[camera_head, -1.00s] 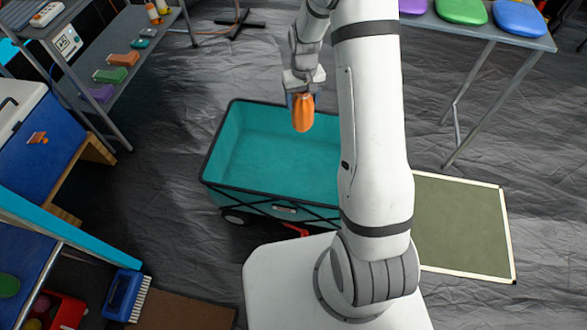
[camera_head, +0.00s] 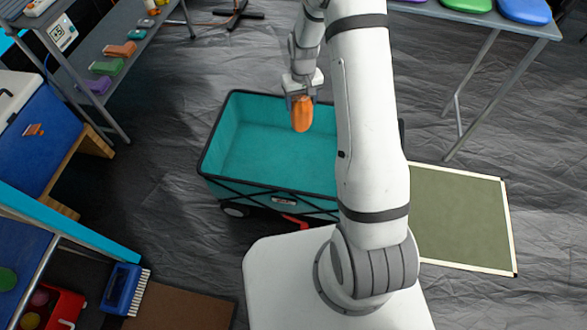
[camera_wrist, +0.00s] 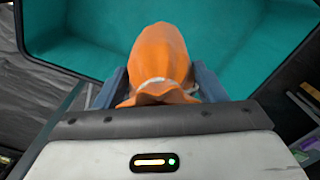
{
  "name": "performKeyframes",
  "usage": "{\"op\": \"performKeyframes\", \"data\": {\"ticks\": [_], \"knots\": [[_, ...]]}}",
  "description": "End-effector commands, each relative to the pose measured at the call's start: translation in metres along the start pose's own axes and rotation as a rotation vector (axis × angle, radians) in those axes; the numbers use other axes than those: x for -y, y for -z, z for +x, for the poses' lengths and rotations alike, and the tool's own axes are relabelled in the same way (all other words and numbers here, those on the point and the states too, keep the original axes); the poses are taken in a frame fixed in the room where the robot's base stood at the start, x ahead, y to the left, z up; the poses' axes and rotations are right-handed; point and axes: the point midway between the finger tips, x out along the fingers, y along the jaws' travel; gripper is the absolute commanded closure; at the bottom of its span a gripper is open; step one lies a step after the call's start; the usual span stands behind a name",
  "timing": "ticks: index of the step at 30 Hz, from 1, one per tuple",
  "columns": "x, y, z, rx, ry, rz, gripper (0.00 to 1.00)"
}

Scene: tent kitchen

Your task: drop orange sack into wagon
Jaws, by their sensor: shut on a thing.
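The orange sack (camera_head: 301,115) hangs from my gripper (camera_head: 301,97) in the head view. My gripper is shut on its tied neck. In the wrist view the sack (camera_wrist: 160,57) sits between the two fingers, with its rounded end pointing away from the gripper. The teal wagon (camera_head: 225,150) has a dark rim and stands on the floor in front of my base. The sack appears over the wagon's open top, and the teal interior (camera_wrist: 225,30) shows behind it in the wrist view. The wagon looks empty where visible. My arm hides its right part.
A green mat (camera_head: 460,220) with a pale border lies right of the wagon. A table (camera_head: 480,22) with coloured cushions stands at the upper right. A shelf (camera_head: 140,50) with small coloured sacks and a blue cooler (camera_head: 55,130) stand at the left.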

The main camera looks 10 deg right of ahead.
Motion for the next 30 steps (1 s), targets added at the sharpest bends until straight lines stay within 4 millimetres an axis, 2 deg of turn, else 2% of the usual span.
{"op": "performKeyframes", "data": {"ticks": [5, 6, 14, 23, 30], "knots": [[0.000, 0.000, -0.001, -0.001, 0.000, -0.001, 0.65], [0.000, 0.000, -0.001, -0.001, 0.000, -0.001, 0.33], [0.001, 0.000, -0.001, 0.000, 0.000, -0.001, 0.12], [0.001, 0.000, -0.005, -0.001, 0.000, -0.001, 0.11], [0.001, 0.002, -0.043, -0.004, -0.001, -0.001, 0.11]]}}
